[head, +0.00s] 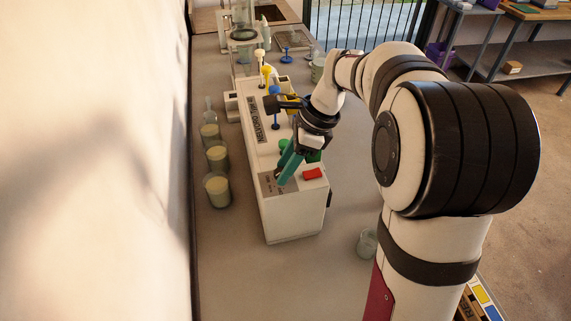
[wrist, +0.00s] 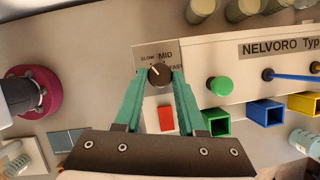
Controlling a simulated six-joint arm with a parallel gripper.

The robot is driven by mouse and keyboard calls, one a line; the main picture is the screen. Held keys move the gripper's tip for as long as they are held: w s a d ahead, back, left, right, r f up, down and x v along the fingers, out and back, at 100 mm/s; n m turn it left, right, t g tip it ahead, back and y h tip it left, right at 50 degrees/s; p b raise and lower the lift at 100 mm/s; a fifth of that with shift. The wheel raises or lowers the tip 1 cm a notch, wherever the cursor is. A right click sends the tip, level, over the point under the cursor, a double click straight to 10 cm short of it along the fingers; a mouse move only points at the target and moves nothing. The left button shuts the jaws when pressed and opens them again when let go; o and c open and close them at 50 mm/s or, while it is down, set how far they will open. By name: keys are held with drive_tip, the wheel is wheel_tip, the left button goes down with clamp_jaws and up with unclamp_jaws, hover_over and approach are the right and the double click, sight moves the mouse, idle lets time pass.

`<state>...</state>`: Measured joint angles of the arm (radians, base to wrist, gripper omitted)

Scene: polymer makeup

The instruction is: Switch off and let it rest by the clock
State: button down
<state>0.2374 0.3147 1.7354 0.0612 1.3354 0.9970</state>
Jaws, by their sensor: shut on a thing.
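A long white machine (head: 295,220) marked NELVORO stands on the bench. A dark round dial (wrist: 159,74) with a pale pointer line sits at its near end, on a grey plate (wrist: 172,49) reading SLOW, MID, FAST. The pointer leans up and left, toward SLOW. My gripper (wrist: 160,78) has its teal fingers shut on the dial, one on each side. The head view shows my gripper (head: 283,180) reaching down to that end; its fingers mostly hide the dial there. A red switch (wrist: 166,118) lies beside the dial, also in the head view (head: 313,174). I cannot make out a clock.
A green knob (wrist: 220,86) and green (wrist: 216,122), blue (wrist: 266,112) and yellow (wrist: 304,103) square parts line the machine. Cream-filled beakers (head: 218,190) stand left of it. A clear beaker (head: 367,241) stands at right. The bench in front is bare.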

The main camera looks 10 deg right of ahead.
drive_tip(key=n, duration=0.2)
drive_tip(key=n+g, duration=0.1)
drive_tip(key=n, duration=0.1)
drive_tip(key=n+g, duration=0.1)
drive_tip(key=n, duration=0.1)
drive_tip(key=shift+w, duration=0.25)
drive_tip(key=n+g, duration=0.1)
drive_tip(key=n, duration=0.1)
drive_tip(key=n+g+h, duration=0.1)
drive_tip(key=n, duration=0.2)
drive_tip(key=shift+w+a, duration=0.1)
drive_tip(key=shift+w, duration=0.05)
drive_tip(key=shift+n, duration=0.4)
drive_tip(key=c, duration=0.5)
unclamp_jaws()
drive_tip(key=v, duration=0.7)
drive_tip(key=shift+w+r, duration=0.15)
drive_tip(key=shift+r, duration=0.05)
